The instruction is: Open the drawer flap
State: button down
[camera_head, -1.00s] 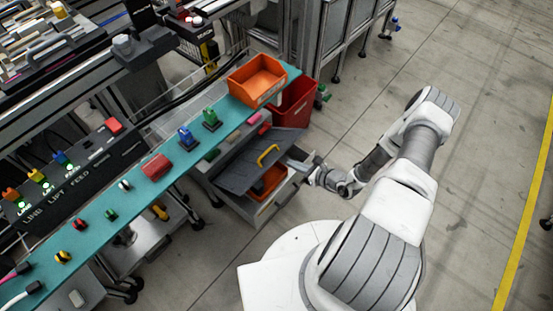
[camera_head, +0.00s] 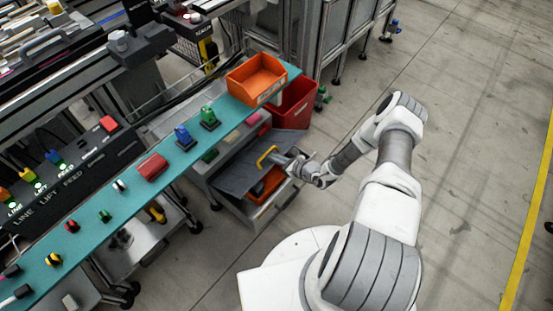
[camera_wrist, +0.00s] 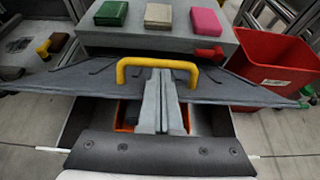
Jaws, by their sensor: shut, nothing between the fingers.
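The drawer flap (camera_head: 236,178) is a dark grey panel lying at a slant over the pulled-out drawer. It spans the wrist view (camera_wrist: 75,80) from side to side. Its yellow handle (camera_head: 266,157) is an arched bar, central in the wrist view (camera_wrist: 157,63). My gripper (camera_head: 279,160) is shut and empty. In the wrist view its fingertips (camera_wrist: 160,76) reach over the flap to just below the handle bar; I cannot tell whether they touch it. The drawer (camera_head: 276,208) is open beneath, with an orange bin (camera_head: 266,186) partly hidden by the flap.
A red bin (camera_head: 295,103) stands behind the drawer unit and at right in the wrist view (camera_wrist: 275,70). The teal shelf (camera_head: 135,193) with buttons and an orange tray (camera_head: 257,76) runs above the unit. Green, cream and pink blocks (camera_wrist: 158,16) sit on the unit's top. Floor at right is clear.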

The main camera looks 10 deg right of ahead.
jog(key=shift+r, duration=0.1)
jog(key=shift+w+a+r+p, duration=0.1)
jog(key=shift+w+r+p, duration=0.15)
jog(key=shift+p, duration=0.25)
jog(key=w+a+r+g+h+p, duration=0.1)
jog(key=w+a+r+g+p, duration=0.1)
jog(key=w+a+r+p, duration=0.1)
jog(key=w+r+p, duration=0.1)
jog(key=p, duration=0.1)
jog(key=shift+h+p, duration=0.3)
jog(key=shift+p, duration=0.05)
jog(key=shift+r, duration=0.15)
dwell(0.6)
